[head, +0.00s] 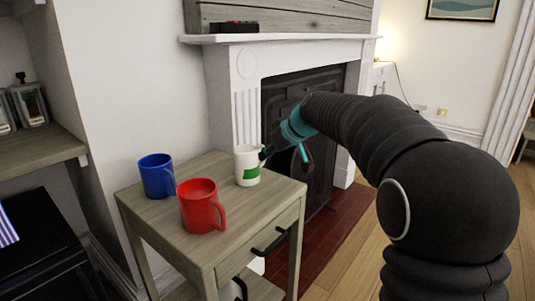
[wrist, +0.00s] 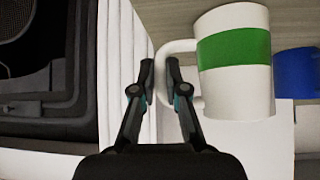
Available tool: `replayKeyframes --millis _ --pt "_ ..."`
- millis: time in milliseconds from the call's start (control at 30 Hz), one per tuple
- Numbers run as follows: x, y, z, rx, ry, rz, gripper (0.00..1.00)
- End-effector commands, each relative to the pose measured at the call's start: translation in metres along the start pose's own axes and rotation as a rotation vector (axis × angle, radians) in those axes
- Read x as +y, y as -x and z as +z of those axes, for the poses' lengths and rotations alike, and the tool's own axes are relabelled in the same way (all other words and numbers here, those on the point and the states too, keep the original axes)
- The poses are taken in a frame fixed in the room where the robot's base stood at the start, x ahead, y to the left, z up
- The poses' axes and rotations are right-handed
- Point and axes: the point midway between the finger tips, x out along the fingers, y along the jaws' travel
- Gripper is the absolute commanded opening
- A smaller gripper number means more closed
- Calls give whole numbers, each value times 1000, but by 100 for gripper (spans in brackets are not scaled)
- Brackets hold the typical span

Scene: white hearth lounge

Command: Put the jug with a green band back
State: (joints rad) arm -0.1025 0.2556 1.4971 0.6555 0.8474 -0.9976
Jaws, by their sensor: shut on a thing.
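The white jug with a green band (head: 247,160) is upright over the back right part of the small wooden table (head: 150,212). I cannot tell whether its base touches the top. In the wrist view the jug (wrist: 235,95) is large at the right, its handle (wrist: 160,62) toward my gripper. My gripper (head: 265,152) comes from the right. Its two fingers, also in the wrist view (wrist: 160,72), are shut on the jug's handle.
A blue mug (head: 156,176) and a red mug (head: 201,207) stand on the table, left of the jug. The fireplace (head: 232,90) with its white surround is behind. A shelf (head: 40,150) is at the left. Wooden floor (head: 345,265) is open at the right.

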Motion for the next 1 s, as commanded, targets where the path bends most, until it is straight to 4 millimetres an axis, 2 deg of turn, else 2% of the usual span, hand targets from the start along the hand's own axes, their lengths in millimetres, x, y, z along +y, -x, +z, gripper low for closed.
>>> replayKeyframes --millis 233,267,333,767,1000 --pt "0 -2 2 1 0 0 0" --pt "0 -2 2 0 0 0 20" --pt "0 -2 2 0 0 0 37" --pt "0 4 -1 1 0 1 38" --pt "1 47 -1 3 0 3 38"
